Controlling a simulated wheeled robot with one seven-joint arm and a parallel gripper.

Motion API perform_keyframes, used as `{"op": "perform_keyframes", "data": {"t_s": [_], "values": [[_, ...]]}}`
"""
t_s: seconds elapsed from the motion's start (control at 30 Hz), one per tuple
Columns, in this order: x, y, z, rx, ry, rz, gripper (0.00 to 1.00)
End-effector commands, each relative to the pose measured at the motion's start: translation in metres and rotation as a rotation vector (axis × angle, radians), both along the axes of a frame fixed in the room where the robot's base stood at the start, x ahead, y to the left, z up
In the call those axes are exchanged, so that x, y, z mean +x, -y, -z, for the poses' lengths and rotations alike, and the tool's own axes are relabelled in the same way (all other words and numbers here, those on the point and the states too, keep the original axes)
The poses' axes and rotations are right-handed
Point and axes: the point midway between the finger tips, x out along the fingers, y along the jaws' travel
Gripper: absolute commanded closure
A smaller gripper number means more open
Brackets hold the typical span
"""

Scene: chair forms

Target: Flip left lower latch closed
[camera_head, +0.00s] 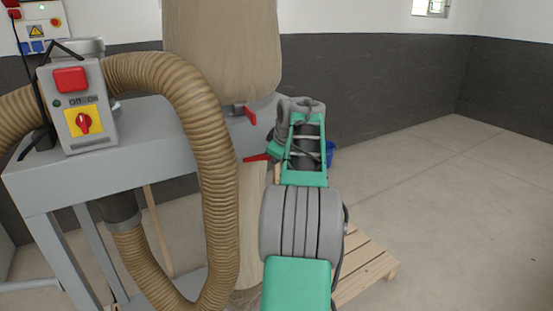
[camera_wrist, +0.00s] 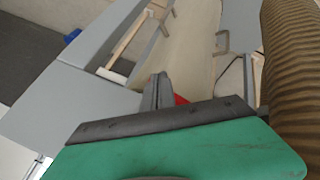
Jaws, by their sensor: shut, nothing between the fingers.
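A red lower latch (camera_head: 257,158) sticks out sideways below the grey housing, near the top of the lower bag (camera_head: 252,205). In the wrist view a red piece (camera_wrist: 182,99) shows just right of my gripper (camera_wrist: 160,80), partly hidden behind the gripper body; it looks like a latch. My gripper's fingers are together, with nothing seen between them. In the head view my arm reaches up beside the latch, and its links hide the fingertips. I cannot tell whether the fingers touch the latch.
An upper red latch (camera_head: 250,115) sits under the upper bag (camera_head: 222,50). A ribbed brown hose (camera_head: 215,180) curves down close on the left. A switch box (camera_head: 80,105) stands on the grey housing (camera_head: 150,130). A wooden pallet (camera_head: 365,265) lies at right; floor beyond is clear.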

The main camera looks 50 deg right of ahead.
Motion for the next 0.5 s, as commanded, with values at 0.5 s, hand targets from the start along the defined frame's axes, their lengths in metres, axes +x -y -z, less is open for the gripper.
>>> {"op": "perform_keyframes", "data": {"t_s": [0.5], "values": [[-0.066,-0.015,-0.068,-0.001,0.001,-0.001,1.00]]}}
